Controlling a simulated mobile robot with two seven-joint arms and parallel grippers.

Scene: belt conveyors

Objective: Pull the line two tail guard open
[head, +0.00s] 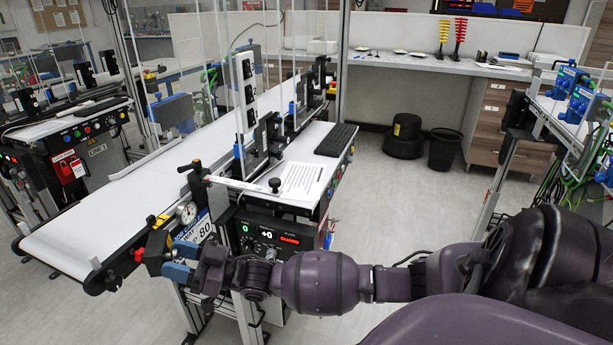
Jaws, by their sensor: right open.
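The near conveyor has a white belt (110,215) running from its rounded tail end at lower left toward the back. A black clamp-like fitting with a knob (195,178) stands at the belt's near side, and a pale bar (240,184) runs right from it. I cannot tell for sure which part is the tail guard. My right gripper (162,258) reaches in from the right, open and empty, beside the belt's near edge close to the tail. It appears apart from any handle, though its fingers overlap the conveyor's side. My left gripper is out of view.
A control panel (272,236) with a red-lit word and a round gauge (187,213) sit by my right wrist. A LINE 1 cabinet (97,150) stands left.

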